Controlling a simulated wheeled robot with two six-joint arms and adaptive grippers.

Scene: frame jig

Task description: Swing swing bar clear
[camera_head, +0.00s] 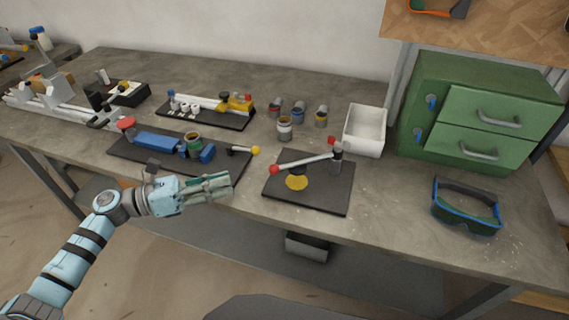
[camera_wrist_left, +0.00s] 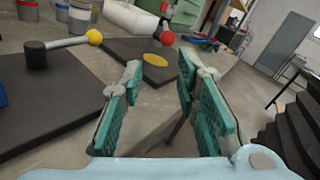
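The swing bar (camera_head: 305,161) is a thin pale rod with a red knob (camera_head: 274,169) at its left end. It reaches from a grey post (camera_head: 337,157) across a black plate (camera_head: 325,193), above a yellow disc (camera_head: 297,183). In the left wrist view the red knob (camera_wrist_left: 167,38) and yellow disc (camera_wrist_left: 155,60) lie beyond the fingers. My left gripper (camera_head: 226,186) is at the table's front edge, left of the plate. Its green-padded fingers (camera_wrist_left: 160,75) are apart with nothing between them. My right gripper is not in view.
Another black plate (camera_head: 175,168) to the left carries a blue block and a rod with a yellow knob (camera_head: 255,150). Several small cans, a white bin (camera_head: 366,130) and a green drawer cabinet (camera_head: 470,115) stand behind. Goggles (camera_head: 466,207) lie at the right.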

